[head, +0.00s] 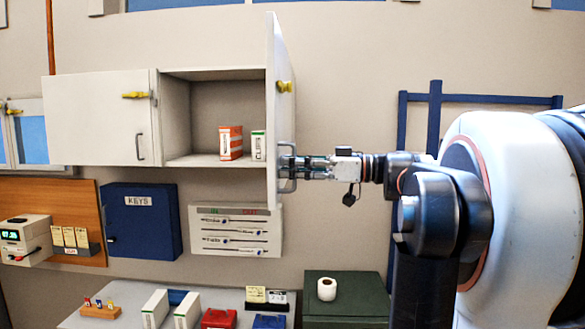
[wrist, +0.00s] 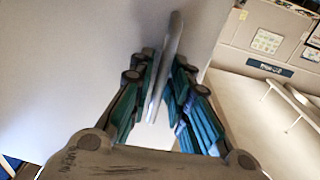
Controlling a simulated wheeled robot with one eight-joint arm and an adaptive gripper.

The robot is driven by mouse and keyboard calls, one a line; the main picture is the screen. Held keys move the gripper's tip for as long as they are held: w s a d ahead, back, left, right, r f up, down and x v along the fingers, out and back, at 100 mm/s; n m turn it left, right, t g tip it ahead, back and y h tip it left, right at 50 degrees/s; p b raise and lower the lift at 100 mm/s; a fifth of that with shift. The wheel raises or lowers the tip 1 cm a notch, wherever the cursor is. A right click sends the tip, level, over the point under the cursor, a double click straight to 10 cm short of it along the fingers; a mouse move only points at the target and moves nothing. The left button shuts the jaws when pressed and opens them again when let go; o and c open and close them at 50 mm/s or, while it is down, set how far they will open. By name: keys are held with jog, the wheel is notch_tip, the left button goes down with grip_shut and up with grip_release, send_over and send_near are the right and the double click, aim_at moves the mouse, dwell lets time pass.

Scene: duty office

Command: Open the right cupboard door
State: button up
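The right cupboard door (head: 272,110) stands swung wide open, seen nearly edge-on, with a yellow fitting (head: 285,86) on it. Its metal handle (head: 287,172) is low on the door. My gripper (head: 292,167) reaches in from the right at the handle. In the wrist view, the handle bar (wrist: 168,62) runs between the teal-padded fingers of my gripper (wrist: 165,85), which look shut on it. The pale door surface (wrist: 70,60) fills the left of that view. The exact finger contact is hard to see.
The open compartment (head: 200,110) holds an orange-striped box (head: 231,143) and a white-green box (head: 258,145). The left cupboard door (head: 105,115) is shut. Below are a blue key box (head: 141,221), a white panel (head: 236,230), and a desk (head: 220,298) with boxes.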

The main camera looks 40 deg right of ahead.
jog(key=v, duration=1.2)
dwell(0.5)
